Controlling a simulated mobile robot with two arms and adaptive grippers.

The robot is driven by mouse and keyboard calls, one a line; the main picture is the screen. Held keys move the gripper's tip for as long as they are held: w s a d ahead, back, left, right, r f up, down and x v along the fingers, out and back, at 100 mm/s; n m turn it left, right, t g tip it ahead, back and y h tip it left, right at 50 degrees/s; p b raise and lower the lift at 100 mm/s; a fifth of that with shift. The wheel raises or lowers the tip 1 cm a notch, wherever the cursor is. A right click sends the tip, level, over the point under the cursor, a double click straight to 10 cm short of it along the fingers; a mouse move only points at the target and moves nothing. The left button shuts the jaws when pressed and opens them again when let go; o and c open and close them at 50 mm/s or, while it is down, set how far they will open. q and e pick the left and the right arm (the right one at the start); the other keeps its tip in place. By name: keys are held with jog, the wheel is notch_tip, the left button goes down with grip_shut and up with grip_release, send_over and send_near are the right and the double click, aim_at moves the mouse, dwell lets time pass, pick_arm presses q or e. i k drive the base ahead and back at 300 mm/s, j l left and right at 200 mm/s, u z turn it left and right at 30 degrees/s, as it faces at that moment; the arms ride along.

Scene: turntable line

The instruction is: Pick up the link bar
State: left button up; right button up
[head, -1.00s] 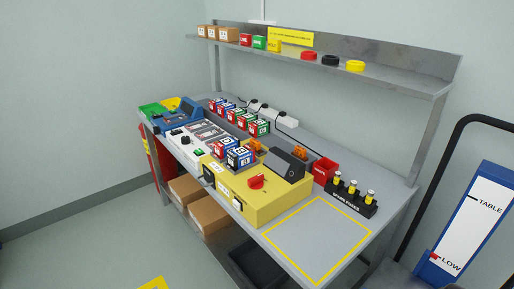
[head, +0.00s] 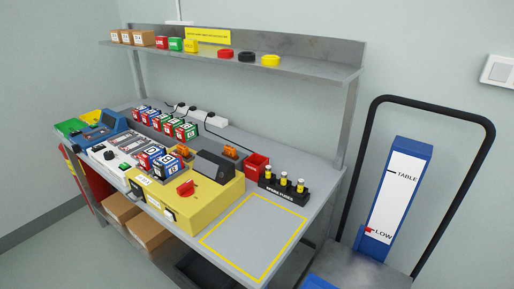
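I cannot make out a link bar for certain in the head view; it may be hidden or too small to tell. The workbench (head: 262,222) carries a yellow box (head: 200,205) with a red rotary switch (head: 185,188) and a dark sloped panel (head: 214,165). Small orange parts (head: 230,152) lie behind the box. A black fuse rack (head: 290,193) holding yellow-banded fuses stands at the right, beside a red bin (head: 257,164). Neither of my grippers is in view.
A yellow-outlined area (head: 250,232) on the bench's near right is clear. Lettered cubes (head: 165,160) stand further left. A shelf (head: 300,68) with boxes and coloured rings hangs above. A cart with a black handle (head: 490,150) and a TABLE/LOW post (head: 400,200) stands right of the bench.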

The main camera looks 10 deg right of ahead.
aim_at(182, 150)
jog(key=i+j+z, duration=0.1)
jog(key=z, duration=0.4)
jog(key=j+z, duration=0.35)
jog(key=z, duration=0.15)
jog(key=j+z, duration=0.3)
jog(key=z, duration=0.2)
jog(key=j+z, duration=0.3)
jog(key=z, duration=0.2)
jog(key=k+j+z, duration=0.15)
jog(key=j+z, duration=0.2)
jog(key=j, duration=0.25)
jog(key=k+j+z, duration=0.3)
jog(key=j, duration=0.25)
jog(key=k+j+z, duration=0.7)
jog(key=j, duration=0.2)
jog(key=i, duration=0.1)
